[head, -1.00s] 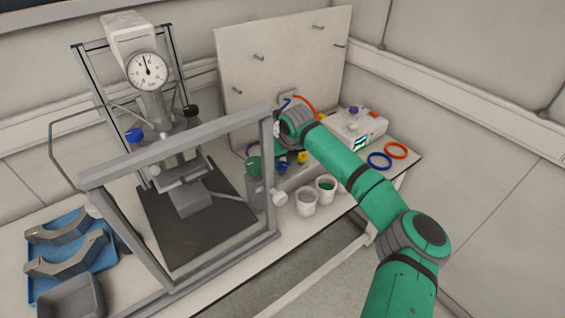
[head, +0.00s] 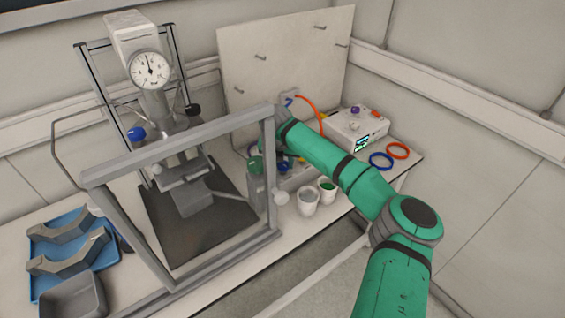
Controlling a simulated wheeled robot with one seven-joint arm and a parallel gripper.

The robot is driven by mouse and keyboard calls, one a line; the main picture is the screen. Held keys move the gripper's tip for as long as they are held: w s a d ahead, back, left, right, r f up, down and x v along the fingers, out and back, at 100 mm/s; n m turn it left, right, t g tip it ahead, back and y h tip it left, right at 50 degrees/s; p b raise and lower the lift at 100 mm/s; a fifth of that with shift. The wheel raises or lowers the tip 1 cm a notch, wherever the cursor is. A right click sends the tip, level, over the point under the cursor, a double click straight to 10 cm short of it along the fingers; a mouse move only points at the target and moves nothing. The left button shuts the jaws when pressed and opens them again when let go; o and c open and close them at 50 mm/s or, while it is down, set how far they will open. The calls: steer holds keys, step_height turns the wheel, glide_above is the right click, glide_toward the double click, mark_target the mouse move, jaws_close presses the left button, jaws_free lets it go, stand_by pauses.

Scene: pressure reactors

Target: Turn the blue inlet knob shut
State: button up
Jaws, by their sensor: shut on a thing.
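A blue knob (head: 136,133) sits on the left side of the reactor head, below the round pressure gauge (head: 150,69). A second blue knob (head: 284,168) shows low on the bench behind the frame, beside a green knob (head: 255,164). I cannot tell by sight which one is the inlet. My arm reaches from the lower right to the area behind the frame's right post. Its wrist end is above the bench knobs, right of the reactor. My gripper's fingers are hidden behind the post and my own arm, so their contact does not show.
The grey frame (head: 180,145) stands around the reactor's front. Two white cups (head: 308,203) are right of its post. A white device (head: 357,128) and blue and red rings (head: 381,161) lie further right. A blue tray (head: 42,284) and grey bin (head: 72,300) are at left.

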steer(key=shift+d, duration=0.1)
steer(key=o, duration=1.1)
steer(key=shift+c, duration=0.2)
steer(key=v, duration=0.7)
steer(key=shift+r, duration=0.25)
steer(key=shift+s, duration=0.15)
